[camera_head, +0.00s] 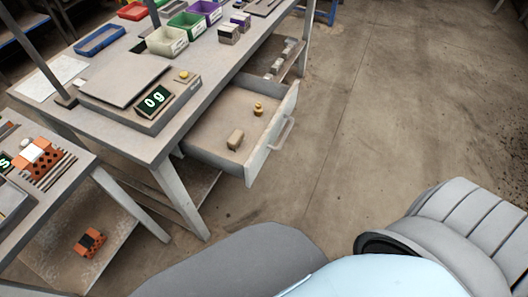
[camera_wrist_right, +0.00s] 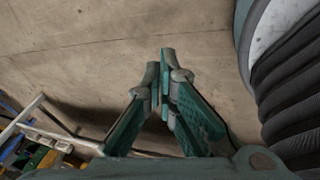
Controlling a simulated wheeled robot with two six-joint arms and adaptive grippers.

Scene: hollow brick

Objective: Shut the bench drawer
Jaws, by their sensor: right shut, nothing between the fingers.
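The bench drawer (camera_head: 274,147) is pulled out from the right side of the grey workbench (camera_head: 200,88) in the head view. Its pale front panel carries a bar handle (camera_head: 284,133). Inside the drawer lie a small tan block (camera_head: 235,139) and a small brass-coloured piece (camera_head: 258,109). My right gripper (camera_wrist_right: 162,95) shows in the right wrist view, shut and empty, above bare floor. It does not show in the head view, so its distance from the drawer is unclear. My left gripper is in neither view.
A second table (camera_head: 58,190) with perforated orange bricks is at left. The floor (camera_head: 370,110) right of the drawer is clear. Parts of my body fill the bottom.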

